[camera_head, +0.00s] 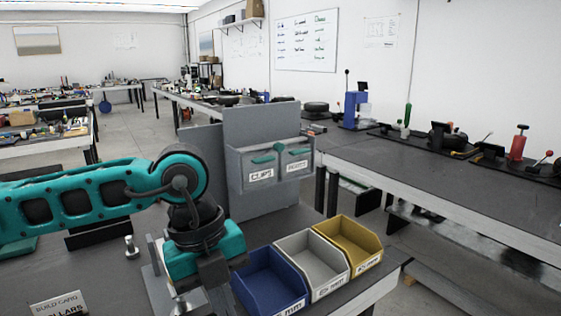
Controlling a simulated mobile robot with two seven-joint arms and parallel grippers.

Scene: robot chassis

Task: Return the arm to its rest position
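My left arm (85,197) is teal and black and reaches in from the left across the grey workbench. Its elbow-like joint bends down to the wrist, and my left gripper (208,283) points down over the bench, just left of the blue bin. The fingertips are dark and partly cut off by the bottom edge, so I cannot tell whether they are open or shut. My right arm and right gripper are not in view.
A blue bin (248,290), a grey bin (325,284) and a yellow bin (341,229) stand side by side on the bench. A grey panel with two labelled pockets (245,155) rises behind. A bolt-like metal piece (131,247) and a build card (58,303) are at left.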

